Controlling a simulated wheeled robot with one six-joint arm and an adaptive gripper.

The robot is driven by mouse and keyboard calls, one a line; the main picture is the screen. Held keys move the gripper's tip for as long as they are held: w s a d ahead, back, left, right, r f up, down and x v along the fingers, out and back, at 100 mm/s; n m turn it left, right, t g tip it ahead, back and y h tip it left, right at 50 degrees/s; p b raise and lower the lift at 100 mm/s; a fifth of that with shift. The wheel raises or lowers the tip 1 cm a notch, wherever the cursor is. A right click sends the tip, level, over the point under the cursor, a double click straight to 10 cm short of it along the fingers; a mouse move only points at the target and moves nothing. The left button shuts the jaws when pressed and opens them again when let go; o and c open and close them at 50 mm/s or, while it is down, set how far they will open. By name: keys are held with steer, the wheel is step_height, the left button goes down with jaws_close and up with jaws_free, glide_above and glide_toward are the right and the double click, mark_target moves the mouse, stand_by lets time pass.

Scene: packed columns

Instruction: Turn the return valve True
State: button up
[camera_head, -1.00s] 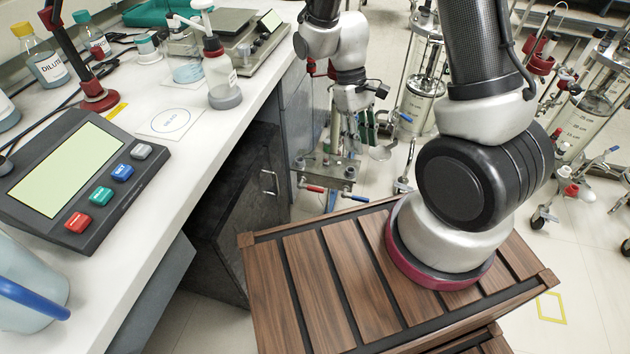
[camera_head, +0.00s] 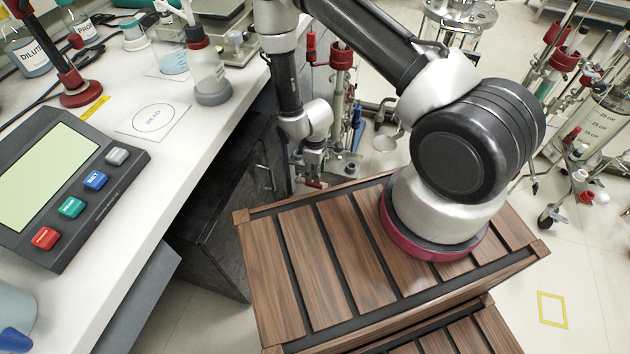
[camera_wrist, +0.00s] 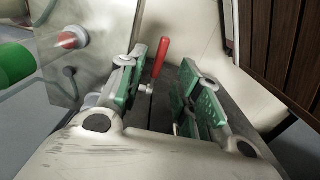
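A red valve handle (camera_wrist: 161,58) on a short metal stem shows in the wrist view, between and just beyond my gripper's fingers. My gripper (camera_wrist: 163,85) is open, with a green-padded finger on either side of the handle and a gap around it; I see no grip on it. In the head view my gripper (camera_head: 312,168) points down beside the wooden deck's far left edge, with a small red part (camera_head: 315,184) at its tip. No label shows which handle is the return valve. The valve body is mostly hidden.
A metal plate with a red knob (camera_wrist: 72,40) and a green cylinder (camera_wrist: 14,63) lie left in the wrist view. The white bench (camera_head: 150,165) and dark cabinet (camera_head: 215,205) stand left of the arm. Column carts (camera_head: 590,130) stand at right.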

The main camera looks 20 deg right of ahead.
step_height(320, 180, down, 6)
steer(key=shift+f, duration=0.25)
jaws_close()
steer(key=shift+d, duration=0.1)
